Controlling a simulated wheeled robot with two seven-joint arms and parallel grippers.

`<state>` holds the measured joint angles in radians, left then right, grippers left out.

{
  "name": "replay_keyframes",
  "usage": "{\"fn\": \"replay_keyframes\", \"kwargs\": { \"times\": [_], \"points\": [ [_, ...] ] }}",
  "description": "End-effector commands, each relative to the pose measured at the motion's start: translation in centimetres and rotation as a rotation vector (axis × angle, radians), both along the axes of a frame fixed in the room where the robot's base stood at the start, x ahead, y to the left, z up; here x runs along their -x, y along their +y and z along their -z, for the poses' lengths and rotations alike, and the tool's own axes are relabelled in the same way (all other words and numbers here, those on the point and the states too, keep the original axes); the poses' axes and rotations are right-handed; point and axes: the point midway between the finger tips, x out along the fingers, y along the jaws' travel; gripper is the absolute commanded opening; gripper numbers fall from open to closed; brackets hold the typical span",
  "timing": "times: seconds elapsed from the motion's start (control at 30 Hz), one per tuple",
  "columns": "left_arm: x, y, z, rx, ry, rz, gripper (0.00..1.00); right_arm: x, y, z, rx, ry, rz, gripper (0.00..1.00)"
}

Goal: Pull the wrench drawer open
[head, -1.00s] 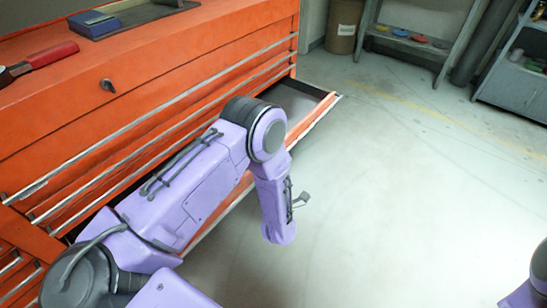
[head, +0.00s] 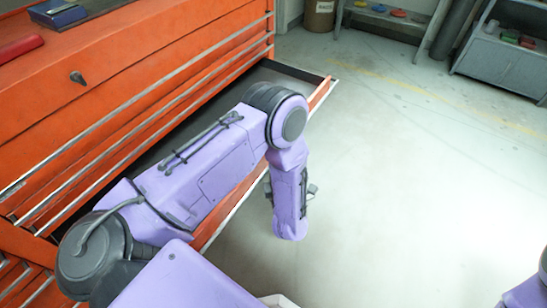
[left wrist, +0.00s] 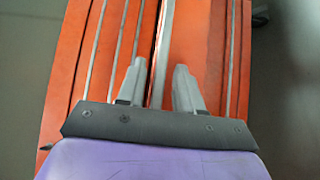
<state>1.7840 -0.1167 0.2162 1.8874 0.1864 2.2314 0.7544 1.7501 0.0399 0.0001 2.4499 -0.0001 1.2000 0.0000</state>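The open drawer (head: 322,92) of the orange tool chest juts out to the right in the head view. Its dark grey inside shows behind my left arm, which covers much of the drawer and its front. In the left wrist view my left gripper (left wrist: 160,66) has its two fingers apart, one on each side of a long metal handle bar (left wrist: 166,30) on an orange front. Some orange shows between the bar and the fingers, and firm contact cannot be made out. My left gripper is hidden in the head view. My right gripper is out of view.
The tool chest (head: 100,60) has several shut drawers with metal rails. A red-handled tool (head: 20,47) and a blue box (head: 58,13) lie on top. The floor (head: 400,190) to the right is clear. A grey cabinet (head: 505,58) and a brown bin (head: 320,14) stand at the back.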

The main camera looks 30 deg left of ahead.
Motion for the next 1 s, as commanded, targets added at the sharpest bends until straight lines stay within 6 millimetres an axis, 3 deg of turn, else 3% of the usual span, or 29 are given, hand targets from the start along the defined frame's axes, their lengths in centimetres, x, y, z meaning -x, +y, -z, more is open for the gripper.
{"fn": "replay_keyframes", "kwargs": {
  "times": [0.37,0.73,1.0],
  "points": [
    [0.5,-0.7,0.0,0.001,0.001,0.004,0.38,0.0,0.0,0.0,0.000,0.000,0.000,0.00],
    [6.0,-6.5,0.1,0.000,0.000,0.006,0.38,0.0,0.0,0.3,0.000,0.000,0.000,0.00],
    [7.3,-7.7,0.0,-0.001,0.001,0.001,0.38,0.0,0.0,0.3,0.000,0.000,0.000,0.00]
  ]
}}
